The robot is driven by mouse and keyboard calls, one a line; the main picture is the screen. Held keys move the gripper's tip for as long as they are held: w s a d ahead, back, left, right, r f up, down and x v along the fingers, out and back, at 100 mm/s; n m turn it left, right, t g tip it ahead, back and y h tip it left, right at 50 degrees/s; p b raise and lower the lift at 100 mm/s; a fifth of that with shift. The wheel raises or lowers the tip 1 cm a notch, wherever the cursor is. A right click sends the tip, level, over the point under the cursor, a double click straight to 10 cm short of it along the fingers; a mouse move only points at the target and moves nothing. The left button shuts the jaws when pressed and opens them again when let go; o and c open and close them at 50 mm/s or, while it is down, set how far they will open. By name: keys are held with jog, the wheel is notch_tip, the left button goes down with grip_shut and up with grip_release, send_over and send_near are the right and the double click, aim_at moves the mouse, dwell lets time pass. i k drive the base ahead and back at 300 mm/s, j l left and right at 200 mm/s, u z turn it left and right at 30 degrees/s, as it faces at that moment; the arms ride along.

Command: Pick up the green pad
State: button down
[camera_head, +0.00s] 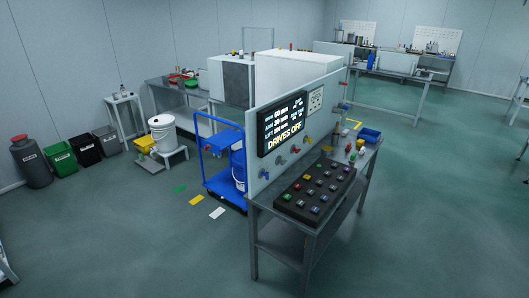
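A small flat green pad (180,188) lies on the floor left of the blue cart. A yellow flat piece (196,200) and a white flat piece (217,213) lie near it in a slanted row towards the front right. The green piece is the farthest back of the three. No gripper shows in this view, so its distance from the pad cannot be told.
A blue cart (222,183) stands right of the pad. A panel table (270,218) with a button console (313,190) and upright display (283,124) stands in the middle. Bins (58,160) and a white bucket (163,132) stand at left. The front left floor is clear.

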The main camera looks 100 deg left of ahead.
aim_at(353, 158)
jog(key=u, duration=2.55)
jog(key=z, duration=4.3)
jog(key=u, duration=4.3)
